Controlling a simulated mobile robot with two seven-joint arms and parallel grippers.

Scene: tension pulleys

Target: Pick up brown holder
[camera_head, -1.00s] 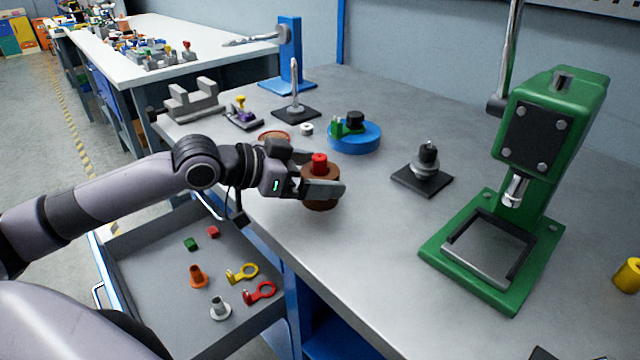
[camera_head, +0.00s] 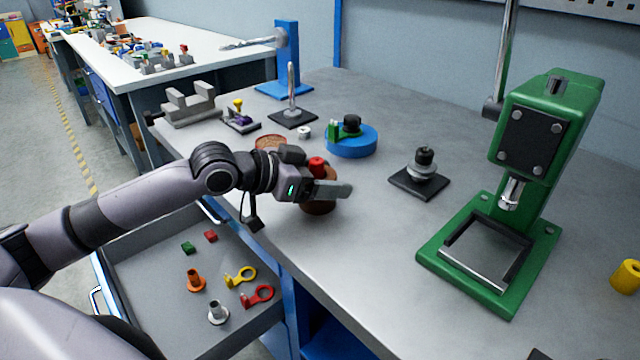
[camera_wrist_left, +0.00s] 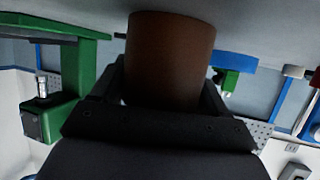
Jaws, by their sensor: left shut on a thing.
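The brown holder (camera_head: 319,208) is a round brown piece with a red part (camera_head: 317,163) at its top, near the front left edge of the grey workbench. My left gripper (camera_head: 326,182) is shut on it, and the near finger hides much of its side. In the left wrist view the brown holder (camera_wrist_left: 170,55) fills the space between the two fingers (camera_wrist_left: 160,98). Whether its base touches the bench or hangs just above it, I cannot tell. My right gripper is not in view.
A green press (camera_head: 540,150) stands at the right. A dark square stand (camera_head: 420,184) and a blue round base (camera_head: 352,141) are behind the holder. An open drawer (camera_head: 150,262) with small coloured parts lies below left. The bench right of the holder is clear.

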